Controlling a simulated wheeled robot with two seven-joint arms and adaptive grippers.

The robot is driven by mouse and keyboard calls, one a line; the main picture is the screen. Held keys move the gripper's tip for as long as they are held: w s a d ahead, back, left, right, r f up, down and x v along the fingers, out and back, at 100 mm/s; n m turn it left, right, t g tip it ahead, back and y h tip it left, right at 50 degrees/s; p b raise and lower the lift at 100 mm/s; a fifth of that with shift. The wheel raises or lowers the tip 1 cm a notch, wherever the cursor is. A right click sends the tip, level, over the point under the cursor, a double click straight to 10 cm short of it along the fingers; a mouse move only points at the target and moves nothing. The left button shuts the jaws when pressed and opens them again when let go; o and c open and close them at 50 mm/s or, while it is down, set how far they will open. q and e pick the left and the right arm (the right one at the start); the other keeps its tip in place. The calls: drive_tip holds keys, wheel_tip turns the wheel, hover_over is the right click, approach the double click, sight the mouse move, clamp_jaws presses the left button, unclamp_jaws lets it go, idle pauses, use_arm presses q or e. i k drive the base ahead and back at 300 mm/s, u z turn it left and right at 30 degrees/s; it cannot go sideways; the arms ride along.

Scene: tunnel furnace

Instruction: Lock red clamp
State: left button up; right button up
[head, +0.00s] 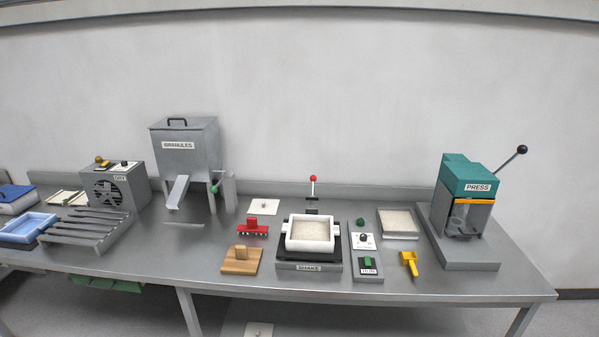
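A lever with a red ball knob (313,179) stands upright on a dark mount at the back of the shaker (308,267), which is labelled SHAKE. This looks like the red clamp. A white square tray (310,246) of pale granules sits on the shaker, in front of the lever. The lever's foot is small in the picture, and I cannot see how it meets the tray. Neither of my grippers is in view.
A red pronged tool (252,228) and a wooden block (241,260) lie left of the shaker. A control panel (366,250), yellow scoop (409,262) and granule tray (398,223) are right. The press (468,205) stands far right, the granules hopper (184,150) back left.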

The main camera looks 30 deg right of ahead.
sight(313, 178)
drive_tip(key=i, duration=0.3)
drive_tip(key=z, duration=0.9)
